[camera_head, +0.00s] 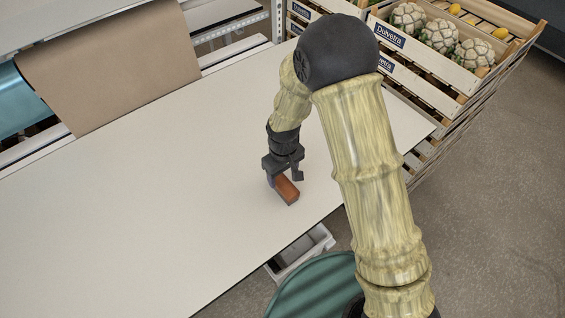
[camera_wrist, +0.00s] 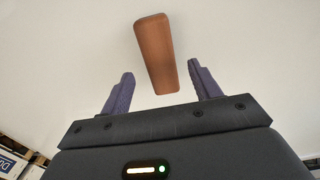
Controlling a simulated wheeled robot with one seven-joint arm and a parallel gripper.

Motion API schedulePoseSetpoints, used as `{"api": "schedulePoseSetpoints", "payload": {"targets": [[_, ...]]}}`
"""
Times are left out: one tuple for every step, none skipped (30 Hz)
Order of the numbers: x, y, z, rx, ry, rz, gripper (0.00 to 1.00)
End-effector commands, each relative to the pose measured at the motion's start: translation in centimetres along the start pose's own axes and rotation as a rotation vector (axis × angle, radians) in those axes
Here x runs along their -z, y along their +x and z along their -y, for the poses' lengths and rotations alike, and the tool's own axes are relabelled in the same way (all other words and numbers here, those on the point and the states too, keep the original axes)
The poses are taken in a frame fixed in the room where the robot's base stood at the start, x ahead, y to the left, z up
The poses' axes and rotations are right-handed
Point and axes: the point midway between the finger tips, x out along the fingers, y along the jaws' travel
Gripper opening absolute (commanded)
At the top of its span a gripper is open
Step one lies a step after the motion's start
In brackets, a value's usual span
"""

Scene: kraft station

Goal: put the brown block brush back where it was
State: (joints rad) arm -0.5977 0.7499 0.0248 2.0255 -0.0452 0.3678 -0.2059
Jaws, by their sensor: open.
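The brown block brush (camera_head: 287,190) lies on the white tabletop (camera_head: 190,200), near the table's front edge. My gripper (camera_head: 283,178) is right at it, above its far end. In the wrist view the brush (camera_wrist: 157,52) runs lengthwise away from me, and its near end lies between the two purple fingers of my gripper (camera_wrist: 160,85). The fingers are apart, with a gap on each side of the brush. The brush's underside is hidden.
Wooden crates (camera_head: 420,80) with cauliflower-like vegetables stand at the table's right end. A roll of brown paper (camera_head: 110,65) hangs over the table's back left. A grey bin (camera_head: 300,252) and a green round thing (camera_head: 318,290) are below the front edge. Most of the tabletop is clear.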

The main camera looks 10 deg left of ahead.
Motion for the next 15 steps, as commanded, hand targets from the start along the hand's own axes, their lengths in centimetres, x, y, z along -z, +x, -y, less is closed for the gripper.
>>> {"api": "schedulePoseSetpoints", "payload": {"targets": [[0.1, -0.6, -0.1, -0.001, 0.000, -0.006, 0.62], [0.1, -1.0, -0.1, -0.001, 0.000, -0.005, 0.62], [0.1, -1.6, -0.1, -0.001, 0.000, -0.005, 0.62], [0.1, -2.0, 0.0, -0.001, 0.000, -0.005, 0.62], [0.1, -2.5, -0.1, -0.002, 0.000, -0.006, 0.62], [0.1, -3.1, -0.1, -0.002, 0.000, -0.006, 0.62], [0.1, -3.6, -0.1, -0.002, 0.000, -0.006, 0.62], [0.1, -4.0, -0.1, -0.002, 0.000, -0.005, 0.62], [0.1, -4.6, -0.1, -0.002, 0.000, -0.006, 0.62], [0.1, -5.0, 0.0, -0.002, 0.000, -0.005, 0.62], [0.1, -5.3, 0.0, -0.001, 0.000, -0.005, 0.62], [0.1, -5.8, 0.0, -0.001, 0.000, -0.004, 0.62], [0.1, -6.0, 0.0, -0.001, -0.001, -0.004, 0.62], [0.1, -6.2, 0.0, -0.001, -0.001, -0.003, 0.62], [0.0, -6.5, 0.0, -0.001, -0.001, -0.001, 0.62]]}}
